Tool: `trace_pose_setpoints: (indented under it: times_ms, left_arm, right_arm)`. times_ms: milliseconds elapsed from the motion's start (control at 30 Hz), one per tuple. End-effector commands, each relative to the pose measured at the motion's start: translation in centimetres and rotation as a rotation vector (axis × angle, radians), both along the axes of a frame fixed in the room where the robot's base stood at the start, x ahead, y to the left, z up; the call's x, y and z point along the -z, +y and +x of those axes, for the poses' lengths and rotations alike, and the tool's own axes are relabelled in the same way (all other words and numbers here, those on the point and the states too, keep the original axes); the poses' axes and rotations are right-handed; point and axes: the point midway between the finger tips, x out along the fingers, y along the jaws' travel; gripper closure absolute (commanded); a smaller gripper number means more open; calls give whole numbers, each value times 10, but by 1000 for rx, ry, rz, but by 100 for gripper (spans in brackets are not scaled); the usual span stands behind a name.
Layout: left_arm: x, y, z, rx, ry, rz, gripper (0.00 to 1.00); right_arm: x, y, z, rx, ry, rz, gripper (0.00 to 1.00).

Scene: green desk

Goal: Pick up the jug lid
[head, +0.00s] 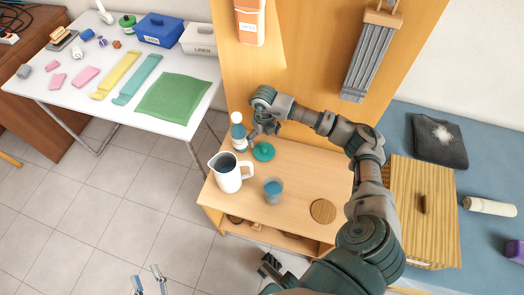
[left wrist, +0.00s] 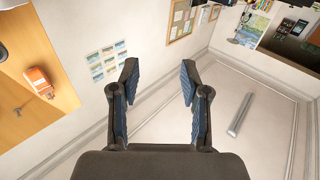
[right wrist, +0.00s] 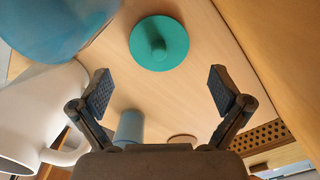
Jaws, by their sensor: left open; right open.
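The jug lid (head: 264,151), a flat teal disc with a round knob, lies on the small wooden table to the right of the white jug (head: 228,175). In the right wrist view the lid (right wrist: 159,44) is whole and untouched, ahead of the fingertips and roughly centred between them. My right gripper (head: 263,129) is open and empty close to the lid, beside the bottle; it also shows in the right wrist view (right wrist: 160,88). My left gripper (head: 149,280) is open and empty, low at the front left, away from the table; its fingers show in the left wrist view (left wrist: 158,80).
A blue-and-white bottle (head: 238,134) stands just left of my right gripper. A blue-grey cup (head: 273,189) and a round wooden coaster (head: 323,211) are on the table's front part. A wooden panel (head: 300,90) rises behind. A white table (head: 60,92) is at left.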

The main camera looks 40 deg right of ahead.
Motion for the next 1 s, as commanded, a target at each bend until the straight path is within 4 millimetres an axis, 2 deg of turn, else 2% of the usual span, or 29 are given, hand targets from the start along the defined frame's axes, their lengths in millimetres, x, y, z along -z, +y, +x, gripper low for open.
trace_pose_setpoints:
  times_ms: [33,267,533,833,867,1000]
  left_arm:
    - [0,0,0,1,-27,-10,54]
    - [-15,-2,-2,2,-118,-36,54]
    - [-42,-2,-11,1,-331,-104,54]
    - [-52,0,-15,-1,-381,-120,54]
    - [-51,0,-15,-1,-380,-120,54]
    - [-50,-1,-14,-1,-377,-117,54]
  right_arm:
    - [12,-1,-1,6,8,-3,0]
    - [28,-1,-3,4,5,-2,0]
    - [67,0,-7,3,4,-1,0]
    - [69,1,-7,2,-1,-2,0]
    - [69,1,-7,2,-1,-2,3]
    - [69,1,-7,2,0,-2,38]
